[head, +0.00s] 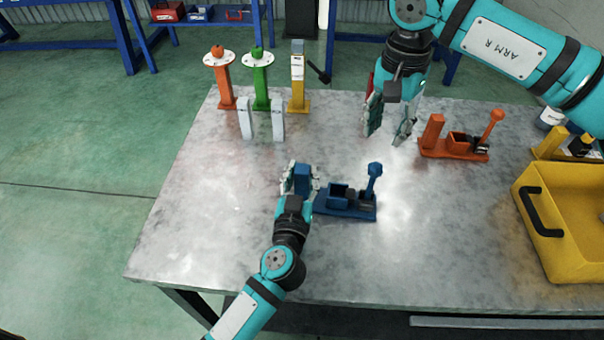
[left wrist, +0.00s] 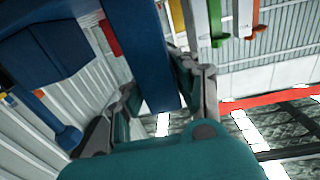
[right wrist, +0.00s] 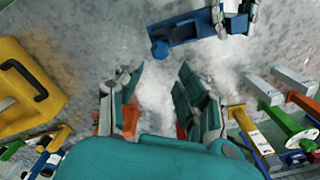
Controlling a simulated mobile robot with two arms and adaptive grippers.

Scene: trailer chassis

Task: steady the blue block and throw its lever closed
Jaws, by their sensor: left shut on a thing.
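The blue block (head: 347,213) lies on the metal table, with a tall post (head: 302,180) at its left end. Its lever (head: 373,180) stands roughly upright at its right end. My left gripper (head: 300,178) is shut on that post, which shows large between the fingers in the left wrist view (left wrist: 145,50). My right gripper (head: 388,128) is open and empty above the table, behind and to the right of the lever. In the right wrist view its fingers (right wrist: 160,100) are apart, and the blue block (right wrist: 185,38) lies beyond them at the top.
An orange block (head: 455,148) with its own lever stands right of my right gripper. A yellow bin (head: 535,200) sits at the right edge. Two white posts (head: 247,118), and orange, green and yellow stands (head: 298,85) are at the back left. The front table area is clear.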

